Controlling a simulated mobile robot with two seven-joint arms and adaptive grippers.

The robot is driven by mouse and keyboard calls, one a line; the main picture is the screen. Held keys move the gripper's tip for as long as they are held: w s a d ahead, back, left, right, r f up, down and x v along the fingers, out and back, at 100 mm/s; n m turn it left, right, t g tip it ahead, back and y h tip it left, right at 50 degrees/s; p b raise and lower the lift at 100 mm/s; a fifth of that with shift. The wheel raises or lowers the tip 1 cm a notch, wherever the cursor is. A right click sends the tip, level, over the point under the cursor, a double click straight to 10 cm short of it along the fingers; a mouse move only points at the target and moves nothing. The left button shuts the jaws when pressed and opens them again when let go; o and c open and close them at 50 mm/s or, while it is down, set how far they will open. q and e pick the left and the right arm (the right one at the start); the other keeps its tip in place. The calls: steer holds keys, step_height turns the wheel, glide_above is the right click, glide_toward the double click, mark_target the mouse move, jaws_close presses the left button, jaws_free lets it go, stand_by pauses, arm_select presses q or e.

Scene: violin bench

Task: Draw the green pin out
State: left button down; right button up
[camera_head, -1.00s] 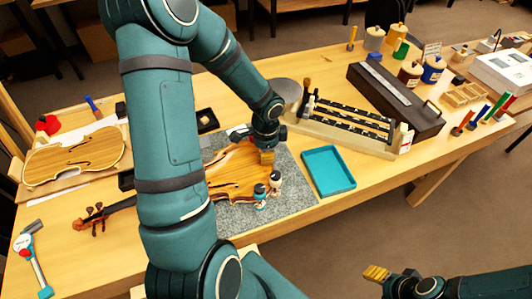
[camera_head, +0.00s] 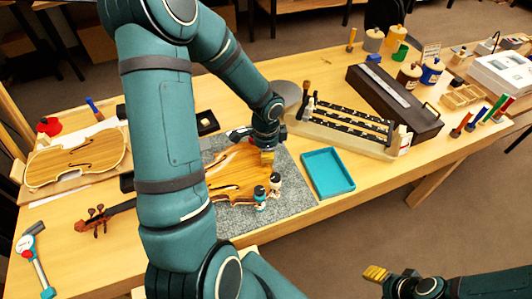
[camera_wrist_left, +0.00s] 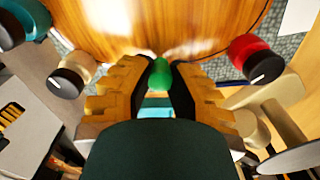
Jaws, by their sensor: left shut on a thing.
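The violin body (camera_head: 232,180) lies on a grey mat (camera_head: 290,200), partly hidden by my left arm. Its varnished wood fills the top of the left wrist view (camera_wrist_left: 165,22). My left gripper (camera_head: 267,156) points down at the body's right end. In the left wrist view its fingers (camera_wrist_left: 160,88) are shut on the green pin (camera_wrist_left: 159,75), whose rounded green end shows between them at the wood's edge. How deep the pin sits is hidden. My right gripper (camera_head: 376,273) is off the table at lower right, away from the violin; its finger gap is not clear.
Spool clamps with black knobs (camera_wrist_left: 72,74) and a red one (camera_wrist_left: 256,58) stand around the body, close to my left fingers. An empty teal tray (camera_head: 328,172) lies right of the mat. A slotted rack (camera_head: 345,125) stands behind it.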

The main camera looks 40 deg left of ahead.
arm_select(q)
steer(key=shift+r, duration=0.1)
stand_by(0.3)
steer(key=shift+r+p, duration=1.4)
steer(key=shift+r, duration=0.2)
step_height(320, 180, up, 7)
steer(key=p, duration=0.5)
steer(key=shift+p, duration=0.4)
